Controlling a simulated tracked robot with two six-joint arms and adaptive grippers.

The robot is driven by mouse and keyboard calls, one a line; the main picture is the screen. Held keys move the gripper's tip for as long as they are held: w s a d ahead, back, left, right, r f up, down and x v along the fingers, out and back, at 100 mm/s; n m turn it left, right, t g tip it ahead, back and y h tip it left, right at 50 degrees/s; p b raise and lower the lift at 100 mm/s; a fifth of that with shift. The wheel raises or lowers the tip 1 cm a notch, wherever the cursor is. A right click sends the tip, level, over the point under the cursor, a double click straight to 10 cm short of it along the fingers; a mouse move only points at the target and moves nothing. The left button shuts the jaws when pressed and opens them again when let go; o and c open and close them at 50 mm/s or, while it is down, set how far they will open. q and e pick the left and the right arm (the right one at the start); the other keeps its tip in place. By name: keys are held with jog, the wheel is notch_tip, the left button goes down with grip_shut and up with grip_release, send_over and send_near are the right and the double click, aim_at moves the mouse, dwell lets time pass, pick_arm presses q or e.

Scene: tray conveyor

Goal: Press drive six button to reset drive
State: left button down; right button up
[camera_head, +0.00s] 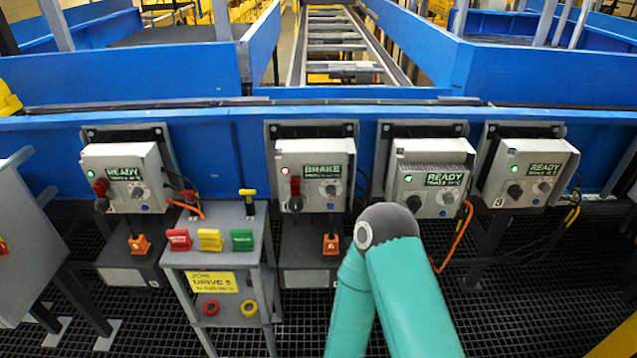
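Four grey drive boxes hang on the blue beam. The far-left box (125,165) reads READY with a green light. The second box (312,160) reads BRAKE with a red light (286,171) and a red piece (295,186) above its black knob. The third box (428,158) and far-right box (530,160) read READY with green lights. Each has a small blue button low on its face, as on the BRAKE box (331,207). No drive number six is readable. A teal arm of mine rises at bottom centre, close in front of the third box. Neither gripper shows.
A grey stand (265,262) between the two left boxes bears red, yellow and green blocks (210,240). Its yellow card (213,283) reads drive 5 or 6, unclear. Red and yellow rings (211,308) sit below. Orange cables hang beside boxes. A roller conveyor (298,45) runs behind.

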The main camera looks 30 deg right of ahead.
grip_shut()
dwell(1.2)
